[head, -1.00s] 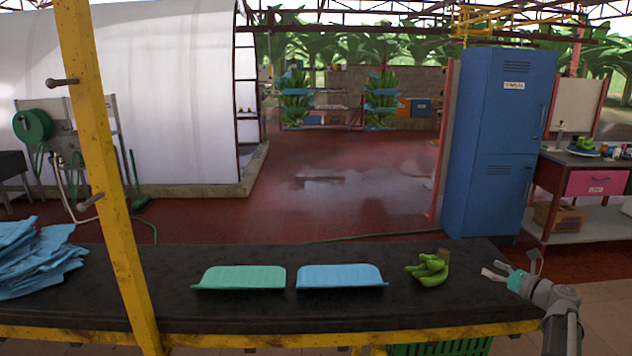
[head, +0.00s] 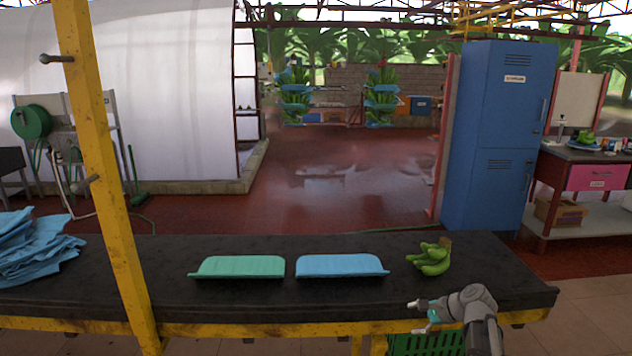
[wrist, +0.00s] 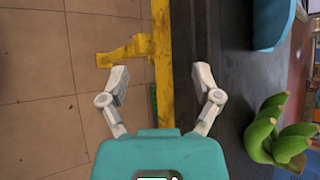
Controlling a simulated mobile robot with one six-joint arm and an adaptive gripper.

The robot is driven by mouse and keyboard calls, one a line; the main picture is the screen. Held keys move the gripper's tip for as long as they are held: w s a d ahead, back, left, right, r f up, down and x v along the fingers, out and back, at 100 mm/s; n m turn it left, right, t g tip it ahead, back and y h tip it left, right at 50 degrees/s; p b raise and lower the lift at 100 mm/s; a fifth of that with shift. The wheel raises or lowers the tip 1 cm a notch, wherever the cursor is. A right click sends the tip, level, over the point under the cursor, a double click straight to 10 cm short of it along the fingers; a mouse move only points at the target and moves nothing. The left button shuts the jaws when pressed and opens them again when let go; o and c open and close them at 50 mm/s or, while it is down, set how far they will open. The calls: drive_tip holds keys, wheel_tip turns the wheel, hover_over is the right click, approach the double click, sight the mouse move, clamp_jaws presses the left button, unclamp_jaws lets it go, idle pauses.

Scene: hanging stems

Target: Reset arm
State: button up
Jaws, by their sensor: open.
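My gripper (head: 424,312) is at the front edge of the black table, left of my forearm in the head view. In the wrist view my gripper (wrist: 160,85) has its two grey fingers spread wide with nothing between them. Below the fingers is the table's yellow front rail (wrist: 161,60). A bunch of green bananas (head: 431,259) lies on the table behind my gripper. The bananas (wrist: 277,130) also show at the right of the wrist view, apart from the fingers.
On the black table (head: 330,300) lie a green tray (head: 240,267), a blue tray (head: 341,265) and a pile of blue sheets (head: 35,255). A yellow post (head: 105,180) stands at left. A green crate (head: 425,343) is under the table's front edge. A blue locker (head: 497,140) stands behind.

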drive_tip(key=s+a+f+n+g+h+b, duration=0.35)
drive_tip(key=s+a+f+n, duration=0.2)
drive_tip(key=s+n, duration=0.25)
drive_tip(key=s+a+f+n+g+h+b, duration=0.2)
drive_tip(key=s+a+f+n+h, duration=0.3)
drive_tip(key=s+f+n, duration=0.25)
wheel_tip(320, 180, up, 26)
drive_tip(key=p, duration=2.5)
drive_tip(key=shift+w+d+f, duration=0.2)
drive_tip(key=shift+f, duration=0.05)
